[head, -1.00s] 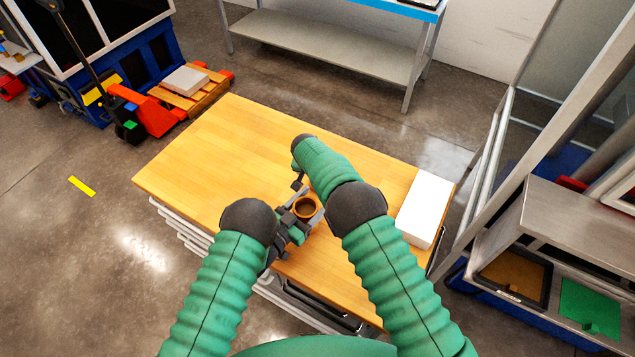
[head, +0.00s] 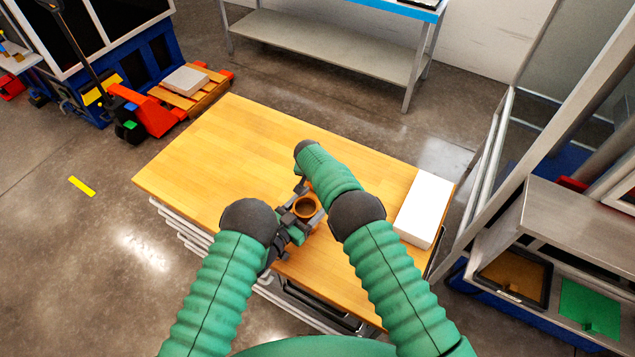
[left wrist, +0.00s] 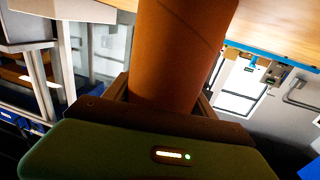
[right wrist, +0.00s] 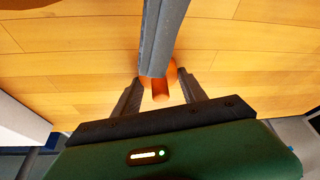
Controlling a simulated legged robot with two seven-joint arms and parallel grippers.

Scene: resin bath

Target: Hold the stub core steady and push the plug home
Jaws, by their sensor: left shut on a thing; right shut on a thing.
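The stub core (head: 305,207) is a short brown tube over the bench, its round mouth facing up in the head view. My left gripper (head: 290,222) is shut on it from the left; in the left wrist view the brown core (left wrist: 176,50) fills the space between the fingers. My right gripper (head: 301,187) is at the far side of the core's mouth, pointing down. In the right wrist view a small orange-brown piece (right wrist: 160,92) shows between its fingertips, partly hidden by a grey bar. I take it for the plug, but cannot be sure. The plug's seating is hidden.
The wooden bench top (head: 225,150) is clear to the left and behind. A white block (head: 424,205) lies at its right end. A steel table (head: 330,45) stands beyond, and a metal frame with trays (head: 515,277) stands to the right.

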